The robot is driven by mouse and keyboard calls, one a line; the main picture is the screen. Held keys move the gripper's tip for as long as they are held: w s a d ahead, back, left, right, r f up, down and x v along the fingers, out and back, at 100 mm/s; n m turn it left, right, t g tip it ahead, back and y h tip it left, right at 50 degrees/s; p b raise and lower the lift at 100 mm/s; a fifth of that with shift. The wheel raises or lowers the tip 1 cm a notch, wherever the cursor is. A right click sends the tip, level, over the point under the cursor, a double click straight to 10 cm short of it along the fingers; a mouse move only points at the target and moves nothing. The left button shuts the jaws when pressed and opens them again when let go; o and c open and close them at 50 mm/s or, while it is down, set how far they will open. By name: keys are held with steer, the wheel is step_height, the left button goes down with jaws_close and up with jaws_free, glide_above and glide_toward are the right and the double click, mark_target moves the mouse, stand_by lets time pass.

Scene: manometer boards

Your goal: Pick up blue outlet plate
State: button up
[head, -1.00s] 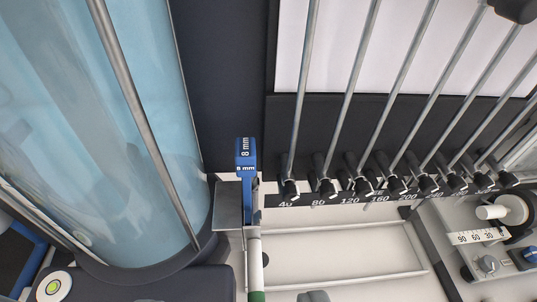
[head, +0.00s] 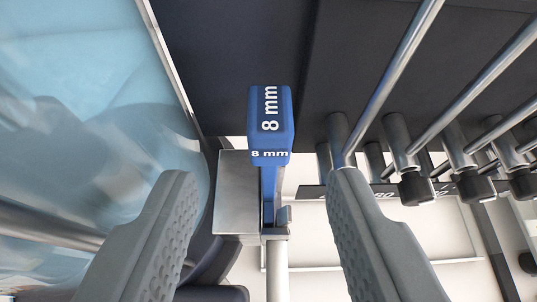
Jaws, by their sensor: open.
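The blue outlet plate (head: 270,118) stands in the middle of the head view. Its blue head carries white "8 mm" lettering on two faces, and a narrower blue part runs down from it beside a grey metal block (head: 237,190). A pale pipe lies below it in the picture. My gripper (head: 258,185) is open, one grey ribbed finger on each side of the plate's lower part. The fingers appear apart from the plate, with nothing between them clearly touched.
A large clear cylinder (head: 90,120) with bluish contents fills the left, close to my left finger. Slanted metal tubes with dark-ended fittings (head: 416,188) stand close on the right. A pale tray (head: 420,235) lies below them.

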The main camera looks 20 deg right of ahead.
mark_target(269, 149)
steer(key=x, duration=0.5)
steer(key=shift+d+r, duration=0.15)
steer(key=shift+d, duration=0.05)
steer(key=shift+c, duration=0.2)
jaws_close()
